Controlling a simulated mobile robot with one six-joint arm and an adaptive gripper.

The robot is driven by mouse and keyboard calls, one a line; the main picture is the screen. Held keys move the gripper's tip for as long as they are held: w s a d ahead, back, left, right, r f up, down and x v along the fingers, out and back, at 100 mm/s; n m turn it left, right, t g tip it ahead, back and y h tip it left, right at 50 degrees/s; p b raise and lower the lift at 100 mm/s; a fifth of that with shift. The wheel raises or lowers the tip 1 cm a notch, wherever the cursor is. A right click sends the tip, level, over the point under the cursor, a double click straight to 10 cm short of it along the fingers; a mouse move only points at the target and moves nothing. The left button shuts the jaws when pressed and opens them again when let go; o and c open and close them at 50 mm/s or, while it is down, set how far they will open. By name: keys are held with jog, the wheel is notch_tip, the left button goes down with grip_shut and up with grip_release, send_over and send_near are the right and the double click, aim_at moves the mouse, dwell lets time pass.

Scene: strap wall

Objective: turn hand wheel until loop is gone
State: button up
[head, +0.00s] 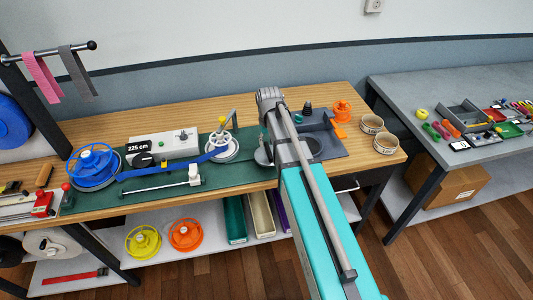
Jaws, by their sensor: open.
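A blue strap (168,168) runs from the wheel leftward to a blue spool (93,165). The strap bends near the wheel, but I cannot tell how slack its loop is. A grey box with a "225 cm" display (139,146) sits behind the strap. My arm reaches up from the bottom right, just right of the wheel. I cannot make out my gripper's fingers in this view.
A red clamp (43,203) is at the far left. A grey table (440,85) stands apart at right.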

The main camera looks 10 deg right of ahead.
aim_at(268, 149)
jog(key=shift+f+b, duration=2.15)
jog(key=shift+f, duration=0.2)
jog(key=shift+c, duration=0.2)
grip_shut()
jog(key=shift+a, duration=0.25)
jog(key=shift+d, duration=0.15)
